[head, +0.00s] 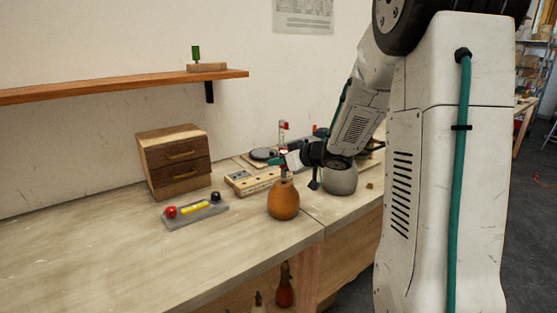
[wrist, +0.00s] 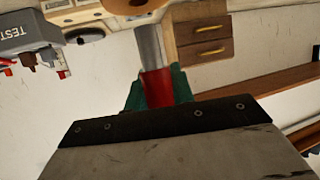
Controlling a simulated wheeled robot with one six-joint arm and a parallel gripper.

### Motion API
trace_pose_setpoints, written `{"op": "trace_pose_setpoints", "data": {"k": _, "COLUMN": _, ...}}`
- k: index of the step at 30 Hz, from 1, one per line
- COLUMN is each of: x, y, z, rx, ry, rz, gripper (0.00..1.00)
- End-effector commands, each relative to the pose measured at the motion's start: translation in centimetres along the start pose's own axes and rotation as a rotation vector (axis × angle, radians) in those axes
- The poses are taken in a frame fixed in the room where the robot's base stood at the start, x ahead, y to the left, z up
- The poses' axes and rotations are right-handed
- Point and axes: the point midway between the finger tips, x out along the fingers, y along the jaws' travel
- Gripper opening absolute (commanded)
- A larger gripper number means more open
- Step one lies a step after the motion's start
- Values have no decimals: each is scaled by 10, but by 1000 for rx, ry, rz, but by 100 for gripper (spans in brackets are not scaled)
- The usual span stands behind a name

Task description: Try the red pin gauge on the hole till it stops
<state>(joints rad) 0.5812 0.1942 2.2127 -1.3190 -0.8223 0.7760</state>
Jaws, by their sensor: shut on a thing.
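My gripper (head: 284,163) is over the orange gourd-shaped body (head: 283,202) on the bench. In the wrist view, my gripper's green fingers (wrist: 158,92) are shut on the red pin gauge (wrist: 157,86) by its red handle. The gauge's grey pin (wrist: 149,46) points away from the fingers, toward the orange body (wrist: 130,5) at the top edge. In the head view the gauge is mostly hidden by the fingers, just above the body's neck. The hole is not clearly visible, and I cannot tell whether the pin is in it.
A pale wooden block with holes (head: 252,181) lies behind the body. A rounded grey body (head: 340,181) stands to its right. A grey holder with red and black balls (head: 195,211) and a drawer box (head: 174,161) are left. A grey TEST box (wrist: 28,34) shows too. The left front bench is clear.

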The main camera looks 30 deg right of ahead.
Motion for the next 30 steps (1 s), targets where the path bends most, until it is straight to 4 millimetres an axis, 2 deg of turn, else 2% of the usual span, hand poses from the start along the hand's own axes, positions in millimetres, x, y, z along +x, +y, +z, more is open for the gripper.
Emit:
{"op": "trace_pose_setpoints", "data": {"k": 12, "x": 0, "y": 0, "z": 0, "rx": 1, "ry": 0, "rz": 0, "gripper": 1}}
{"op": "trace_pose_setpoints", "data": {"k": 30, "x": 5, "y": 0, "z": 11, "rx": 1, "ry": 0, "rz": 1, "gripper": 1}}
